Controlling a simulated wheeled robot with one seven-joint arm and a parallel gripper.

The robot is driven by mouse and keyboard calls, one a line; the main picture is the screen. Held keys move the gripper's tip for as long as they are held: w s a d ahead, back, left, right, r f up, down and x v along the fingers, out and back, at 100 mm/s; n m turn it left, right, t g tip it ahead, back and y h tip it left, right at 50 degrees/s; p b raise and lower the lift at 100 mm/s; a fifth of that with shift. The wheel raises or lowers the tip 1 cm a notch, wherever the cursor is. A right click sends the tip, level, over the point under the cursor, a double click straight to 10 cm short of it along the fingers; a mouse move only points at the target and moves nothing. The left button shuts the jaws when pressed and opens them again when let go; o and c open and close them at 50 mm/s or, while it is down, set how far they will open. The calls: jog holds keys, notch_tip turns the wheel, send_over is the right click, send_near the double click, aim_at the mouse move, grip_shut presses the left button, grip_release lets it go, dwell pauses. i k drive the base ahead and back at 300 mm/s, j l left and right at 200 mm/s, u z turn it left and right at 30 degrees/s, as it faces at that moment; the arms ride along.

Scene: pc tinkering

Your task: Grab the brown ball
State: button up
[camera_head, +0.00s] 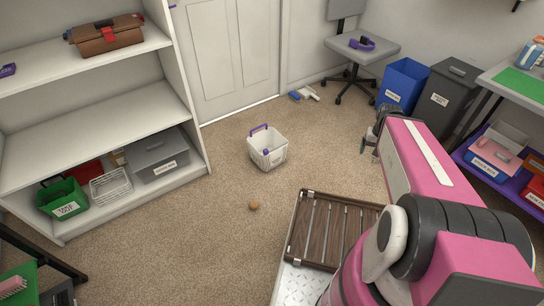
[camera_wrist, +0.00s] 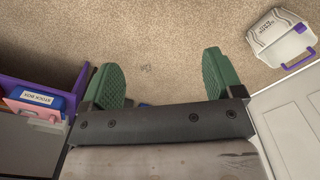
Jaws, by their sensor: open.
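A small brown ball (camera_head: 254,205) lies on the beige carpet in the head view, in front of the white basket and left of my slatted wooden platform. My gripper (camera_head: 376,135) is extended at the upper right of the ball, well apart from it. In the wrist view my gripper (camera_wrist: 159,85) shows two green-padded fingers spread wide with nothing between them but carpet. The ball does not show in the wrist view.
A white basket (camera_head: 267,150) with purple handles stands on the floor; it also shows in the wrist view (camera_wrist: 281,38). White shelves (camera_head: 100,100) stand at left. Bins (camera_head: 401,84) and a desk are at right. Carpet around the ball is clear.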

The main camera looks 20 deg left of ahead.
aim_at(253, 205)
jog(key=u, duration=1.6)
jog(key=k+j, duration=0.05)
jog(key=k, duration=0.05)
